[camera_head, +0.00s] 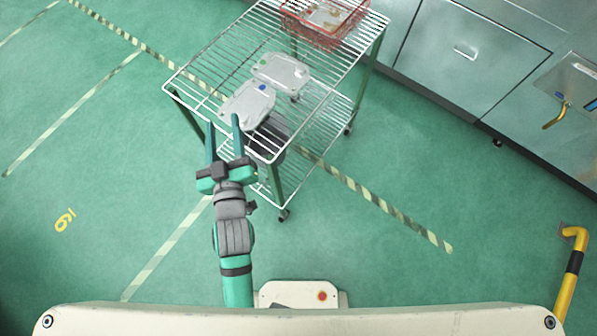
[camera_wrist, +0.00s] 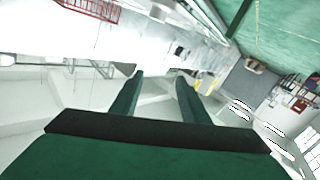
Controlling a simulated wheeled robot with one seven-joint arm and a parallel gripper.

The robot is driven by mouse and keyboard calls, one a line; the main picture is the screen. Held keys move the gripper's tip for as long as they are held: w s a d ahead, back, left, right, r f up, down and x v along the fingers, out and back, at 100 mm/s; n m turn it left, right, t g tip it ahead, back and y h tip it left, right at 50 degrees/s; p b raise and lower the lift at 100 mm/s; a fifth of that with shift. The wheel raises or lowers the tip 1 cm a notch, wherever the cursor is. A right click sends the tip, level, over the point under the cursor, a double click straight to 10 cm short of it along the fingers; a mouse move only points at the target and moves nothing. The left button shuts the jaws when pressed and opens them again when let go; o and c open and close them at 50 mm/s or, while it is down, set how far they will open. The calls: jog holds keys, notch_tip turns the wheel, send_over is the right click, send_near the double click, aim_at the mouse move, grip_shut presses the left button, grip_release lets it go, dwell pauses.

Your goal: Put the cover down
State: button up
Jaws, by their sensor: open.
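Two light grey cast covers lie on the wire top shelf of the cart in the head view. The nearer cover (camera_head: 248,103) has a blue dot and the farther cover (camera_head: 281,72) has a green dot. My gripper (camera_head: 223,120) is open and empty, its two green fingers pointing at the cart's near left edge, just short of the nearer cover. In the wrist view the open fingers (camera_wrist: 160,80) show with nothing between them. A grey shape in the upper middle of that view is too blurred to name surely.
The wire cart (camera_head: 215,60) has a lower shelf holding a dark object (camera_head: 268,135), partly hidden. A red basket (camera_head: 325,25) stands at the top shelf's far end. Grey cabinets (camera_head: 470,55) run along the right. A yellow-black rail (camera_head: 572,265) stands lower right. Green floor is open left.

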jog(key=s+d+f+m+g+h, duration=0.1)
jog(key=s+d+f, duration=0.3)
jog(key=s+d, duration=0.5)
jog(key=s+d+f+m+h, duration=0.2)
jog(key=s+d+f+m, duration=0.2)
jog(key=s+d, duration=0.4)
jog(key=s+f, duration=0.1)
jog(key=s, duration=0.6)
jog(key=shift+s+d+f+g, duration=0.25)
jog(key=shift+d+f+g, duration=0.05)
jog(key=shift+d+g, duration=0.1)
jog(key=shift+c, duration=1.2)
jog(key=shift+d+h, duration=0.15)
jog(key=shift+h, duration=0.15)
